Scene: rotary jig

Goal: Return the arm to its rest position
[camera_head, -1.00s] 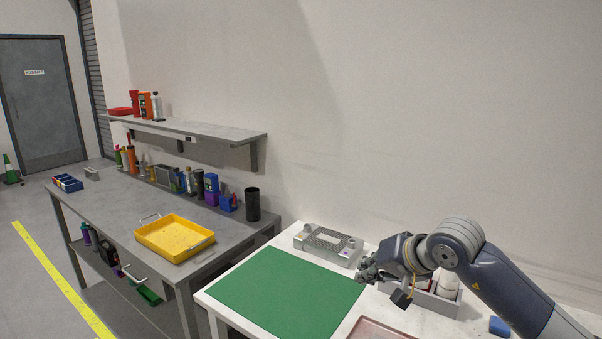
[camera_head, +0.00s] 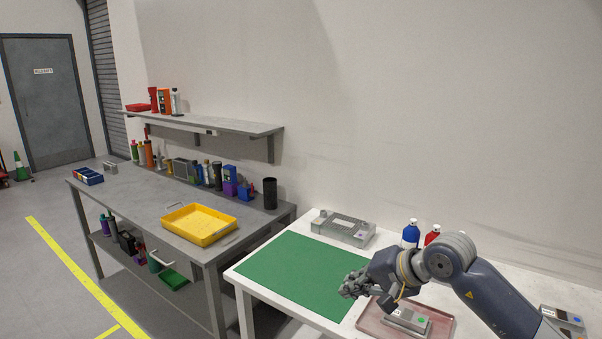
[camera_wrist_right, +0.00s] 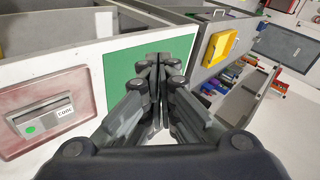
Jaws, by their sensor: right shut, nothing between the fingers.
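My right arm comes in from the lower right in the head view. Its gripper (camera_head: 352,286) is above the front right part of the green mat (camera_head: 290,268) on the white table. In the right wrist view the gripper (camera_wrist_right: 158,62) has its fingers together with nothing between them, in front of the green mat (camera_wrist_right: 118,68). My left gripper is in neither view.
A pink tray (camera_head: 440,326) holds a grey device (camera_head: 408,320) below my right forearm. A grey jig (camera_head: 343,228) and a blue bottle (camera_head: 411,234) stand at the table's back. A yellow tray (camera_head: 200,224) sits on the grey bench (camera_head: 130,195) to the left.

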